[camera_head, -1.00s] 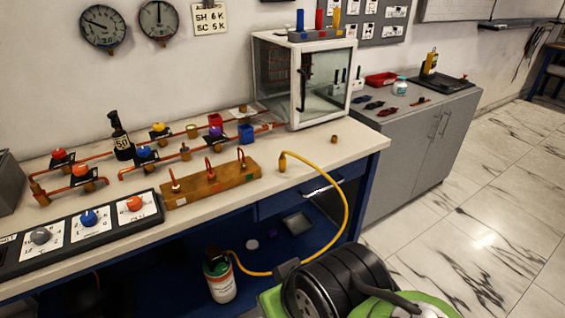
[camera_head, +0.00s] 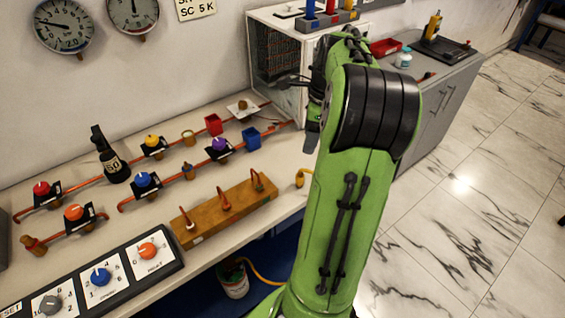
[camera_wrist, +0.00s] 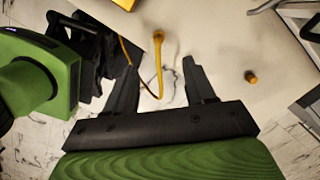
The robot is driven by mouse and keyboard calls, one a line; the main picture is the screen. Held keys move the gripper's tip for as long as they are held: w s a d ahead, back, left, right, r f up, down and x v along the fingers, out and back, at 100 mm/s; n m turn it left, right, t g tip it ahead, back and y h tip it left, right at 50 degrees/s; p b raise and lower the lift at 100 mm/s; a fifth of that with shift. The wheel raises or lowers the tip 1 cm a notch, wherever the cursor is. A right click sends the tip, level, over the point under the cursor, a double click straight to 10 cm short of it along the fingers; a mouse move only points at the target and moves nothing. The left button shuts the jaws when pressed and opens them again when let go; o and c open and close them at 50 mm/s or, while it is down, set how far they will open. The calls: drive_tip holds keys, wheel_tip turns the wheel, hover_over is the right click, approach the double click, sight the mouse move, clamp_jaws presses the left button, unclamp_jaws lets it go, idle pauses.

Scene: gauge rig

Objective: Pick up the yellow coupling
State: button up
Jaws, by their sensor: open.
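The yellow coupling (camera_head: 301,177) is on the end of a yellow hose, at the front part of the bench; my arm hides part of its surroundings in the head view. In the wrist view the coupling (camera_wrist: 158,37) shows ahead of the fingertips, roughly midway between them, with its hose (camera_wrist: 158,75) running back between the fingers. In the head view my arm mostly hides the gripper.
A small brass fitting (camera_wrist: 251,77) stands right of my gripper in the wrist view. A wooden block with hooked pipes (camera_head: 228,208) lies left of the coupling. A glass-fronted cabinet (camera_head: 258,50) stands behind. Pipes with coloured valves fill the bench's left.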

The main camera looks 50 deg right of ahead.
sight(300, 174)
drive_tip(key=f+b, duration=0.2)
drive_tip(key=f, duration=0.3)
drive_tip(key=w+a+f+b, duration=0.1)
drive_tip(key=f+b, duration=0.1)
drive_tip(key=f, duration=0.3)
drive_tip(key=f+b, duration=0.3)
drive_tip(key=f, duration=0.2)
drive_tip(key=shift+w+a+f, duration=0.15)
drive_tip(key=shift+w+f, duration=0.05)
drive_tip(key=shift+w, duration=0.05)
drive_tip(key=shift+r, duration=0.15)
clamp_jaws()
